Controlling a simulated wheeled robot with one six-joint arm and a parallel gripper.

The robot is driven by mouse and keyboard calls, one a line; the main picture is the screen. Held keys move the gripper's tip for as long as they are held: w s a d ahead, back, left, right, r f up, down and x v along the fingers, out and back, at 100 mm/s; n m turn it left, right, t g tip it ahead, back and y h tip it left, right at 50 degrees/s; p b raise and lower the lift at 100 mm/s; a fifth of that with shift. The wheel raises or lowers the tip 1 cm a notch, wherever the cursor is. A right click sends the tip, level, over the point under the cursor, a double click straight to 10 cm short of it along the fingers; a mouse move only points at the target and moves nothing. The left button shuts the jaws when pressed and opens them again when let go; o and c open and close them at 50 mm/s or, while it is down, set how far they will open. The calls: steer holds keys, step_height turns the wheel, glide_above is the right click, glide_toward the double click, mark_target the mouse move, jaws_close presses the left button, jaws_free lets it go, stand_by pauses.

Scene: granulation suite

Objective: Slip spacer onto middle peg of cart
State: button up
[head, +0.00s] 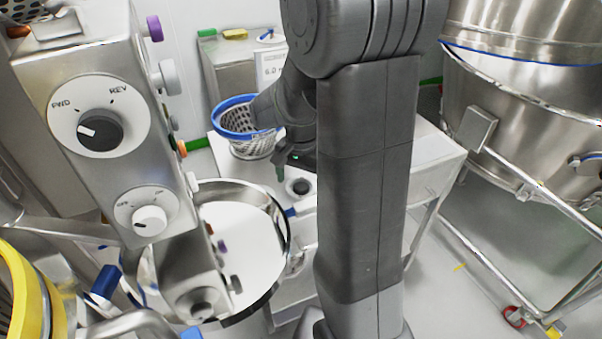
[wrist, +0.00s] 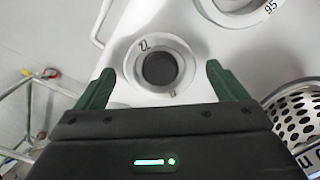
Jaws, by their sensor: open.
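My gripper (wrist: 159,68) is open, with its two green fingers wide apart and nothing held between them. Below and between the fingers, the wrist view shows a dark round top inside a pale ring (wrist: 133,66) with small markings, on a light surface. I cannot tell whether this is a peg with the spacer around it or a dial. It also shows in the head view as a dark disc (head: 299,187) on the white top (head: 262,172), just below my gripper (head: 283,165). No separate loose spacer can be made out.
A perforated metal basket with a blue rim (head: 238,117) stands close left of my gripper. A control box with dials (head: 113,115) and an open round vessel (head: 286,240) are at left. A large steel vessel (head: 525,90) on a frame is at right.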

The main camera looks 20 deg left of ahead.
mark_target(301, 186)
step_height(301, 186, up, 14)
steer(key=p, duration=0.1)
steer(key=shift+f, duration=0.15)
stand_by(0.5)
step_height(301, 186, down, 13)
steer(key=shift+f+b, duration=0.2)
steer(key=shift+b, duration=0.3)
steer(key=shift+w+f, duration=0.1)
steer(key=shift+f, duration=0.2)
steer(key=shift+r+p, duration=0.35)
steer(key=shift+r, duration=0.4)
steer(key=shift+f, duration=0.1)
